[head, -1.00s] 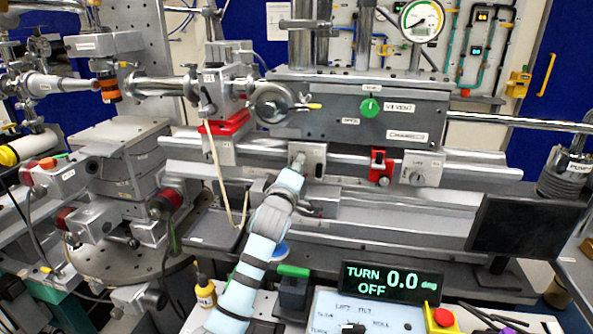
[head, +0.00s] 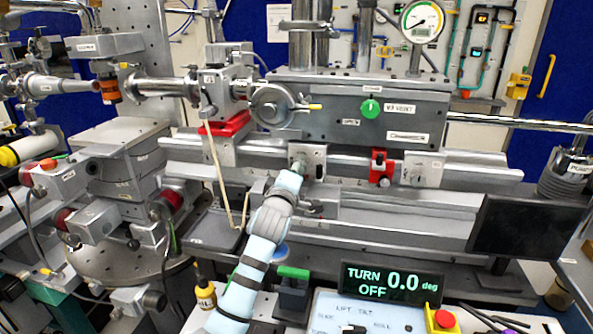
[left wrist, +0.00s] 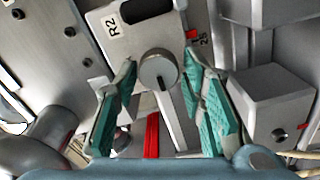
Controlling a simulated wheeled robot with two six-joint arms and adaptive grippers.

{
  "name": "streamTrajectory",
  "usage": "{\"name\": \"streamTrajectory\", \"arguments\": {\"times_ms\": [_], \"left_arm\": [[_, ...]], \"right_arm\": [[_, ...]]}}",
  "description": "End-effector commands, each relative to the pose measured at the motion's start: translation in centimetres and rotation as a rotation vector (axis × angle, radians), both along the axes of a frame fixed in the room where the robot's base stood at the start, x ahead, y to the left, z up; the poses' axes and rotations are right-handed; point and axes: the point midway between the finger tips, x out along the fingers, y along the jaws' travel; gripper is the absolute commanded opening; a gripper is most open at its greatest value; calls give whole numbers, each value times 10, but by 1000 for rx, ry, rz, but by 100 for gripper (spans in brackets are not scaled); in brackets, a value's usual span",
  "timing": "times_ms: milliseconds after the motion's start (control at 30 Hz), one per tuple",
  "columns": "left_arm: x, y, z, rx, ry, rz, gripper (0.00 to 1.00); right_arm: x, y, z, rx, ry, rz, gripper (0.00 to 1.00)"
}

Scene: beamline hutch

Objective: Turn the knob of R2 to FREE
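The R2 block (left wrist: 112,30) carries a label reading R2 and a dark slot. Its round grey knob (left wrist: 158,69) sits between the two teal-padded fingers of my left gripper (left wrist: 161,64) in the left wrist view. The fingers are open, with a narrow gap on each side of the knob. In the head view the R2 block (head: 317,153) is on the rail, and my left gripper (head: 298,165) is in front of it, hiding the knob. A red mark and small lettering show beside the block's right edge. My right gripper is not in view.
A display (head: 392,281) reads TURN 0.0 deg OFF. A red clamp (head: 381,168) and another grey block (head: 422,169) sit on the rail to the right. A handwheel (head: 272,105) is above left. A dark monitor (head: 527,228) stands at the right.

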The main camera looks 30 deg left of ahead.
Motion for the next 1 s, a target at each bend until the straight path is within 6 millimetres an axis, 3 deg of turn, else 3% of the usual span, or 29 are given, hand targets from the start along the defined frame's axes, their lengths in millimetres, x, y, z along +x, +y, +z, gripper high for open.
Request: {"name": "streamTrajectory", "arguments": {"times_ms": [133, 233, 500, 600, 733, 1000], "left_arm": [[-3, -1, 1, 0, -2, -1, 37], [-18, -5, 1, 1, -4, -1, 37], [-89, -23, 0, 0, -1, -1, 37], [-107, -28, 0, 0, 0, -1, 37], [-116, -30, 0, -1, 1, 0, 37], [-116, -30, 0, 0, 0, 0, 37]], "right_arm": [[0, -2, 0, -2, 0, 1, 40], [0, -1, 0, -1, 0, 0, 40], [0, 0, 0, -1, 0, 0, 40], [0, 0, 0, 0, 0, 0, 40], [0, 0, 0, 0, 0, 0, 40], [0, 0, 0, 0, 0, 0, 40]]}}
